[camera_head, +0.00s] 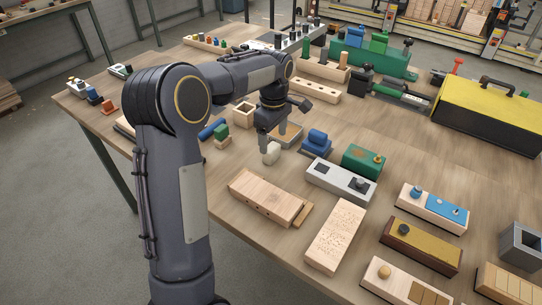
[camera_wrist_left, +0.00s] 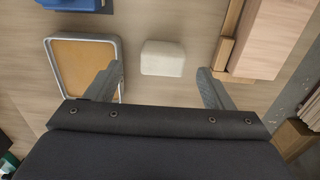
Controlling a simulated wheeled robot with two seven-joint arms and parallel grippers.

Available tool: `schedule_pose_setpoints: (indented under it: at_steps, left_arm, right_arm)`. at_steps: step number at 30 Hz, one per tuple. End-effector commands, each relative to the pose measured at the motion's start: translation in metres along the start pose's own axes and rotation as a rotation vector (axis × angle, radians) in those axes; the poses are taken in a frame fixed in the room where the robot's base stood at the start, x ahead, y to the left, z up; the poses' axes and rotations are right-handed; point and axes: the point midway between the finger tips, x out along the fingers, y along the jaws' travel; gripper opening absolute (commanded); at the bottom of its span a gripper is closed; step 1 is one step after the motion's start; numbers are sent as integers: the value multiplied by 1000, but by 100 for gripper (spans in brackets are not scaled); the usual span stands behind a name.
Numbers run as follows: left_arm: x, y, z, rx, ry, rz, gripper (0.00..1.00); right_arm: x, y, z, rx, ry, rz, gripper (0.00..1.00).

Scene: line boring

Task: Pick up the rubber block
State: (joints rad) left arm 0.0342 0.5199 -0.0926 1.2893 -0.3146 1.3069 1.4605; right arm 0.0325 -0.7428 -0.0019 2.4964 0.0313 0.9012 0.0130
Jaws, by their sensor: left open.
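The rubber block appears to be the small cream-white block (camera_head: 271,154) on the wooden table, near the left side of the tabletop. In the left wrist view the block (camera_wrist_left: 162,58) shows whole, with rounded edges, centred between the finger directions. My left gripper (camera_head: 266,138) points down close to the block and partly overlaps it in the head view. In the wrist view its two fingers (camera_wrist_left: 160,78) are spread wide, with nothing between them held. Whether the fingers reach down beside the block cannot be told. My right gripper is not in view.
A tan-padded metal tray (camera_wrist_left: 84,66) lies left of the block in the wrist view. A pale wooden block (camera_head: 267,196) lies in front. A blue part (camera_head: 317,141), a green box (camera_head: 363,161) and a grey block (camera_head: 340,181) stand to the right. Surrounding table is crowded.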

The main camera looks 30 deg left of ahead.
Motion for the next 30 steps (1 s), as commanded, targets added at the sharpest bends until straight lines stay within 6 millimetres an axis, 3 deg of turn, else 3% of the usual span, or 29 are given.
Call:
schedule_pose_setpoints:
  at_steps: [12, 20, 30]
  left_arm:
    - [53, -4, -4, 1, -1, -1, 75]
    - [56, -4, -3, 2, -1, 1, 75]
    - [55, -4, -3, 2, -1, 1, 32]
  right_arm:
    - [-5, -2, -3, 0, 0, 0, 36]
    - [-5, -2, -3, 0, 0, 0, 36]
    - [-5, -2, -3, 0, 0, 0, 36]
